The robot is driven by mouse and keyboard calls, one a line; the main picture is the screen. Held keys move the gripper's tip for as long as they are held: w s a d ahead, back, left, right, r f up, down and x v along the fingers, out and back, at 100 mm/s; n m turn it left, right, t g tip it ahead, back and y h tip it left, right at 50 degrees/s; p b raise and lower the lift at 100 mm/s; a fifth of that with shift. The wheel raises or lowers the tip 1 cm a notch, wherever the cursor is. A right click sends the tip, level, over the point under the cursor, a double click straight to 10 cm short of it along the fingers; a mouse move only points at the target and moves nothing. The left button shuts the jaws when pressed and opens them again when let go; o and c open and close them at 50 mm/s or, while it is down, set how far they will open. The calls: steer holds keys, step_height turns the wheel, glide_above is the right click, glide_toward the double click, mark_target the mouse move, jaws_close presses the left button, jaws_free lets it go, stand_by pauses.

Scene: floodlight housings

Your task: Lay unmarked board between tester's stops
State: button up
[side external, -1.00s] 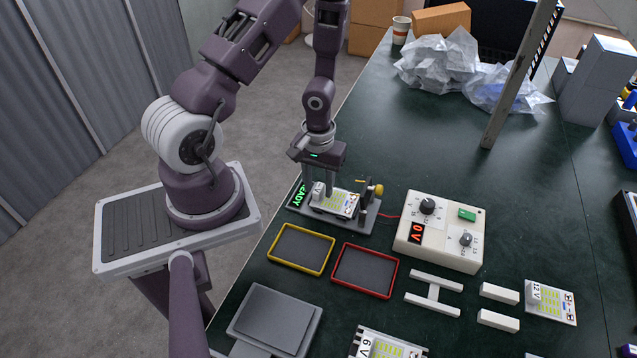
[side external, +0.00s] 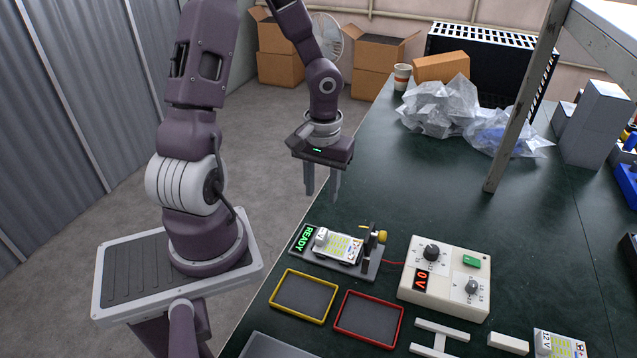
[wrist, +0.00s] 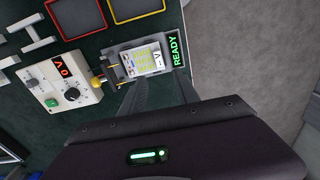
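The tester (side external: 367,276) is a grey fixture with a green READY display (side external: 303,239) at its left end and a yellow-tipped plunger at its right. A white board (side external: 338,246) with yellow-green LED patches lies flat on it, between the end parts. The board also shows in the wrist view (wrist: 139,60), where its label seems to read "- V". Exact contact with the stops is too small to tell. My gripper (side external: 322,196) is above and behind the tester, fingers pointing down, apart and empty, clear of the board.
A power box (side external: 445,278) showing 0 V stands right of the tester, joined by a red wire. A yellow-rimmed tray (side external: 281,298) and a red-rimmed tray (side external: 338,327) lie empty in front. A 12 V board (side external: 560,345) is at front right. A metal post (side external: 524,95) rises behind.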

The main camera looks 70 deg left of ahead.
steer(key=s+d+r+m+t, duration=0.2)
steer(key=s+d+r+m, duration=0.1)
steer(key=r, duration=0.4)
steer(key=s+d+r+m+t, duration=0.1)
steer(key=s+d+r+m, duration=0.2)
steer(key=d+r, duration=0.3)
steer(key=s+d+r+m+t, duration=0.2)
steer(key=s+d+r, duration=0.1)
steer(key=d+r, duration=0.2)
step_height(320, 180, up, 3)
steer(key=shift+s+f+m+t, duration=0.2)
steer(key=shift+s+m+t, duration=0.1)
steer(key=shift+m, duration=0.1)
steer(key=shift+w, duration=0.1)
